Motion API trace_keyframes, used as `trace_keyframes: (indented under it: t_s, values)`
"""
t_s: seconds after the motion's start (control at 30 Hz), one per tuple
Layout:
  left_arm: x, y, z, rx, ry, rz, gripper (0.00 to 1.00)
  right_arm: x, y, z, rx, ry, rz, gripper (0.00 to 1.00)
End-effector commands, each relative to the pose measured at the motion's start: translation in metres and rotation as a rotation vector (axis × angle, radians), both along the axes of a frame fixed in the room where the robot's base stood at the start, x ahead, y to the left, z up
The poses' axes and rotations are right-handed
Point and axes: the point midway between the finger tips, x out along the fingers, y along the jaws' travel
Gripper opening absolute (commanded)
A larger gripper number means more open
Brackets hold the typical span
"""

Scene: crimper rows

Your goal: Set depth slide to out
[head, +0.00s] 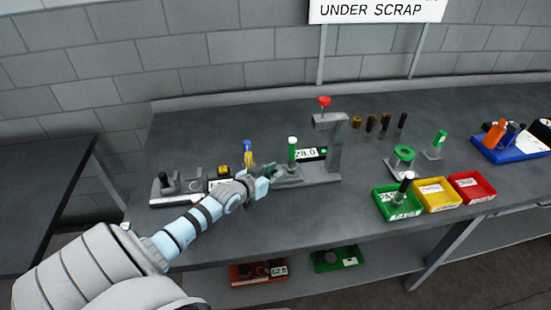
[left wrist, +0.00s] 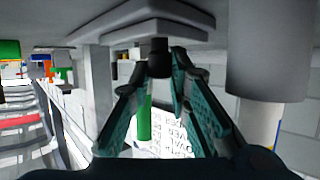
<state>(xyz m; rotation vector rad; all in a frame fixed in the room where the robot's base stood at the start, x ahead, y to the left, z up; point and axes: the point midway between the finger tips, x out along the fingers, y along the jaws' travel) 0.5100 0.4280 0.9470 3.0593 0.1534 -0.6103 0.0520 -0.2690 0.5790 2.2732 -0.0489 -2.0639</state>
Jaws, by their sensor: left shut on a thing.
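The crimper (head: 332,150) stands on the bench as a grey column with a red knob (head: 324,101) on top and a long grey base. My left gripper (head: 272,176) reaches in from the left and is low at the base, just left of the column. In the left wrist view my fingers (left wrist: 168,75) are shut on a small dark knob (left wrist: 159,50), which joins a stepped grey block (left wrist: 145,30). I take this block to be the depth slide; its end markings are hidden. A display (head: 306,154) reading 28.0 is beside the column. My right gripper is not in view.
A green-and-white upright piece (head: 292,150) and a blue-and-yellow piece (head: 248,154) stand close to my left gripper. Green (head: 398,214), yellow (head: 437,207) and red trays (head: 485,198) line the bench's front right. Several dark pegs (head: 371,124) stand behind.

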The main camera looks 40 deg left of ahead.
Motion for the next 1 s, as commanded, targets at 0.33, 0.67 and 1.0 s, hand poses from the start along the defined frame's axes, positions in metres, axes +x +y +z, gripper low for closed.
trace_keyframes:
  t_s: [0.33, 0.67, 1.0]
  values:
    - [0.0, 0.0, -0.001, 0.002, 0.004, -0.001, 0.37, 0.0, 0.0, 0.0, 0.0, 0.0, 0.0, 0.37]
    - [0.0, 0.0, 0.0, 0.004, 0.001, -0.002, 0.37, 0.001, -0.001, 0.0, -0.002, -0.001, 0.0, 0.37]
    - [-0.04, -0.004, 0.015, 0.01, 0.008, -0.005, 0.37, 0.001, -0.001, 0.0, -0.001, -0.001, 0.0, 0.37]
